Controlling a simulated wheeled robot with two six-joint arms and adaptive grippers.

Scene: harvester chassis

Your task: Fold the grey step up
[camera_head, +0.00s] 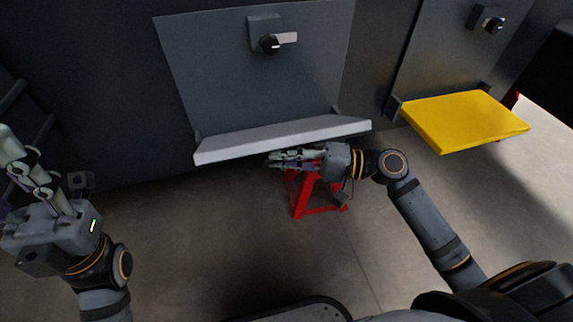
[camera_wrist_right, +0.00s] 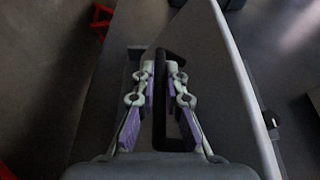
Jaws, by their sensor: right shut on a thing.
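The grey step (camera_head: 285,138) is a flat light-grey panel that juts out low on the dark chassis wall, between two side brackets. Its pale edge also shows in the right wrist view (camera_wrist_right: 240,75). My right gripper (camera_head: 275,160) is just under the step's front. In the wrist view its fingers (camera_wrist_right: 160,75) are closed on either side of a black bar handle (camera_wrist_right: 160,110). The handle appears to belong to the step's underside, but the join is hidden. The step's exact tilt is hard to judge. My left gripper (camera_head: 12,165) is far left, empty and apparently open, partly cut off by the frame.
A black latch with a light lever (camera_head: 280,40) sits on the wall panel above the grey step. A yellow step (camera_head: 465,120) juts out at the right, with a similar latch (camera_head: 492,24) above. A red stand (camera_head: 320,200) is on the floor behind my right gripper. The floor in front is clear.

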